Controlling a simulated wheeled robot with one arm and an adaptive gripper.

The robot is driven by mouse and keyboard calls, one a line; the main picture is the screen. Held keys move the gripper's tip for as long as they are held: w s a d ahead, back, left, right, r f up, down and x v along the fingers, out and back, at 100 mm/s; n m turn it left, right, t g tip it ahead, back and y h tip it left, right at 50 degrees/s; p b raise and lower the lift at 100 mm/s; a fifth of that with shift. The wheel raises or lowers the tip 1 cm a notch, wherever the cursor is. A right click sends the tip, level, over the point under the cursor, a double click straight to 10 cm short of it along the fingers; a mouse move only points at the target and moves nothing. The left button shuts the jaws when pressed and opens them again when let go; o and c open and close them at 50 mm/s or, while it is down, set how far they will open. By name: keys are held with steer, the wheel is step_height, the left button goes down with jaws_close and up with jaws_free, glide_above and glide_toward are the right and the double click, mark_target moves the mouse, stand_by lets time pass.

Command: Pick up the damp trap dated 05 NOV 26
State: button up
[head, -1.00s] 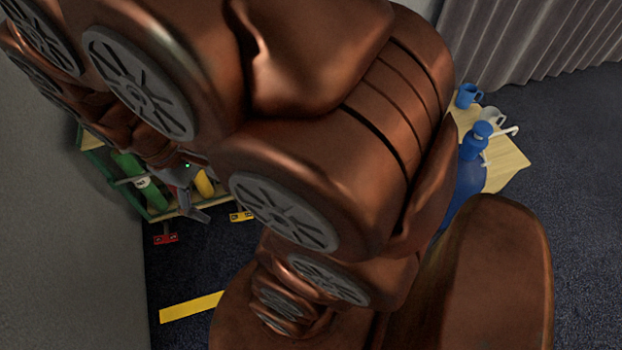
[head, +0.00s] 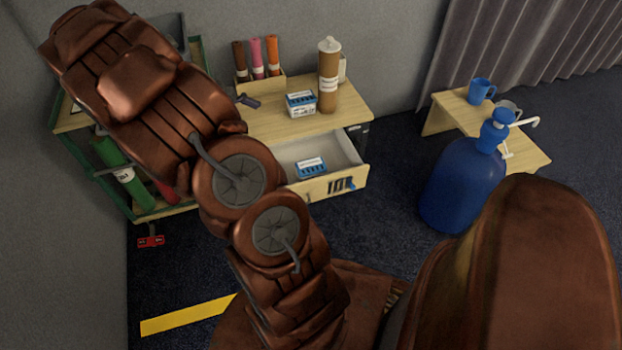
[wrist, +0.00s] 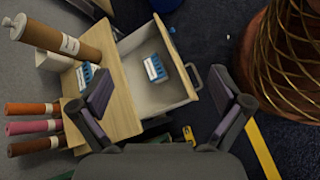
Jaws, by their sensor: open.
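Two small white-and-blue boxes look like damp traps; their dates are too small to read. One box (head: 301,103) stands on the cabinet top, and it also shows in the wrist view (wrist: 86,74). The other box (head: 311,167) lies inside the open drawer (head: 337,183), and it also shows in the wrist view (wrist: 155,68). My gripper (wrist: 160,84) is open and empty, its fingers spread wide above the cabinet and drawer. It touches neither box. In the head view only a dark finger part shows beside my arm, left of the cabinet-top box.
A tall brown cartridge (head: 328,76) stands just right of the cabinet-top box. Several coloured tubes (head: 257,58) stand in a holder behind. A green-framed rack (head: 160,208) is at left. A blue bottle (head: 462,185) and a low table (head: 525,158) with mugs are at right.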

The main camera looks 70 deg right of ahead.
steer(key=w+d+f+n+g+h+b, duration=0.1)
steer(key=d+f+b, duration=0.2)
steer(key=d+f, duration=0.35)
steer(key=d+f+n+b, duration=0.2)
steer(key=d+f+b, duration=0.15)
steer(key=f, duration=0.55)
steer(key=n+h+b, duration=0.1)
steer(key=n+b, duration=0.2)
steer(key=b, duration=0.3)
glide_toward(316, 164)
steer(key=shift+g+h, duration=0.3)
steer(key=shift+g, duration=0.1)
steer(key=x, duration=0.1)
steer(key=b+x, duration=0.1)
steer(key=x, duration=0.2)
steer(key=shift+w+d+f, duration=0.3)
steer(key=shift+d, duration=0.05)
steer(key=shift+a+f+b+x, duration=0.15)
steer(key=shift+b+x, duration=0.55)
steer(key=shift+x, duration=0.5)
steer(key=shift+a+f+b+x, duration=0.1)
steer(key=shift+a+b+x, duration=0.1)
steer(key=shift+b+x, duration=0.75)
steer(key=shift+s+d, duration=0.35)
steer(key=shift+s, duration=0.15)
steer(key=shift+c, duration=0.4)
steer(key=c, duration=1.5)
